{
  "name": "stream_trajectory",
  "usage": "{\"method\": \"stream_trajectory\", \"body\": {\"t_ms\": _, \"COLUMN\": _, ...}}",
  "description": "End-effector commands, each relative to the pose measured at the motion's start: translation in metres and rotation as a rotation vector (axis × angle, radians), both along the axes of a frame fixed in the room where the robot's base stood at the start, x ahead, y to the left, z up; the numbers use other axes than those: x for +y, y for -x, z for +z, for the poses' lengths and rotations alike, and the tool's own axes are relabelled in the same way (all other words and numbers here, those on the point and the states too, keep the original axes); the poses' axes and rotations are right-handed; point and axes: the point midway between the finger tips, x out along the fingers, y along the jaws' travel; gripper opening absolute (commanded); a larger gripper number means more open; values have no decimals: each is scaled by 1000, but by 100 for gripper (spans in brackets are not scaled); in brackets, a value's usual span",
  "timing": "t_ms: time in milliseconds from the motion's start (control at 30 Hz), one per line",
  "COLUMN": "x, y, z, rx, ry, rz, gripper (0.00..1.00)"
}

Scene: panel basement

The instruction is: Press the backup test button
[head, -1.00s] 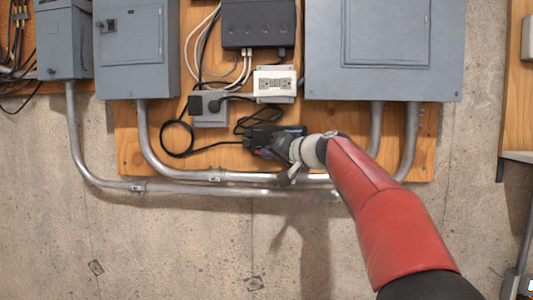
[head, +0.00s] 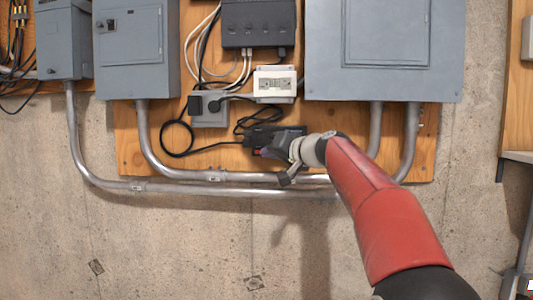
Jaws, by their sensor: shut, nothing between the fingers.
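My gripper (head: 258,144) is at the end of my red arm, in front of the lower part of the wooden board. Its fingers are shut and empty, pointing left, and look dark and small against the cables. I cannot make out a button labelled as the backup test button. A black box (head: 258,22) with cables is higher up. The gripper and wrist hide what lies directly behind them, and I cannot tell whether the fingers touch anything.
A grey outlet box (head: 210,120) with black plugs and a looped black cable is left of the gripper. Metal conduits (head: 230,191) run below it. Large grey panels (head: 380,50) and (head: 137,45) cabinets flank the board.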

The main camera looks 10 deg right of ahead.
Motion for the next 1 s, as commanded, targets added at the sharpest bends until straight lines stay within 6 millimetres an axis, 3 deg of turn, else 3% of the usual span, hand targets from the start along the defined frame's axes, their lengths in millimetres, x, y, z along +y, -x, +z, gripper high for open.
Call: {"method": "stream_trajectory", "body": {"t_ms": 1000, "x": 4, "y": 14, "z": 0, "rx": 0, "ry": 0, "rz": 0, "gripper": 0}}
